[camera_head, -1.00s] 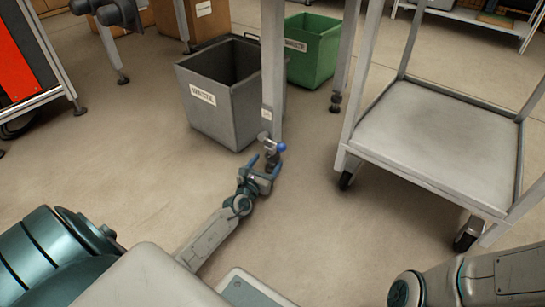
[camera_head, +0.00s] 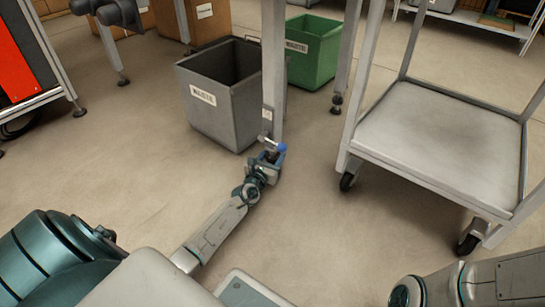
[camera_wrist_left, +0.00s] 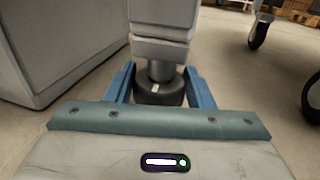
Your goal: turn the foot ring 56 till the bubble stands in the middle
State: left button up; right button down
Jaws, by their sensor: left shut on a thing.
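The foot ring (camera_wrist_left: 147,97) is a dark round collar with a small pale mark, under a short metal stem at the bottom of a grey leg (camera_wrist_left: 163,16). In the head view the same leg (camera_head: 273,70) rises beside the grey bin. My left gripper (camera_wrist_left: 160,88) has its two blue fingers on either side of the ring, shut on it. In the head view the left gripper (camera_head: 270,157) is at the leg's foot, with the ring hidden behind it. A small fitting with a blue ball (camera_head: 282,148) shows there. I cannot make out a bubble. My right gripper is out of view.
A grey waste bin (camera_head: 225,115) stands just left of the leg, and a green bin (camera_head: 313,65) behind it. A wheeled trolley (camera_head: 440,140) stands to the right, its caster (camera_head: 347,181) near. The floor (camera_head: 120,165) to the left is clear.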

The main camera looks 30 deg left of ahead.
pick_arm(q)
jog(key=shift+w+d+r+n+g+y+p, duration=0.1)
jog(key=shift+n+g+y+p, duration=0.15)
jog(key=shift+n+y+p, duration=0.55)
jog(key=shift+s+a+r+n+g+y+p, duration=0.1)
jog(key=shift+r+n+g+y+p, duration=0.2)
jog(key=shift+y+p, duration=0.8)
jog(key=shift+w+d+f+n+g+y+p, duration=0.15)
jog(key=shift+n+y+p, duration=0.45)
jog(key=shift+p, duration=0.75)
jog(key=shift+f+n+g+y, duration=0.15)
jog(key=shift+n+g+y, duration=0.5)
jog(key=shift+y, duration=0.35)
jog(key=o, duration=1)
jog(key=shift+s+f, duration=0.15)
jog(key=shift+s, duration=0.05)
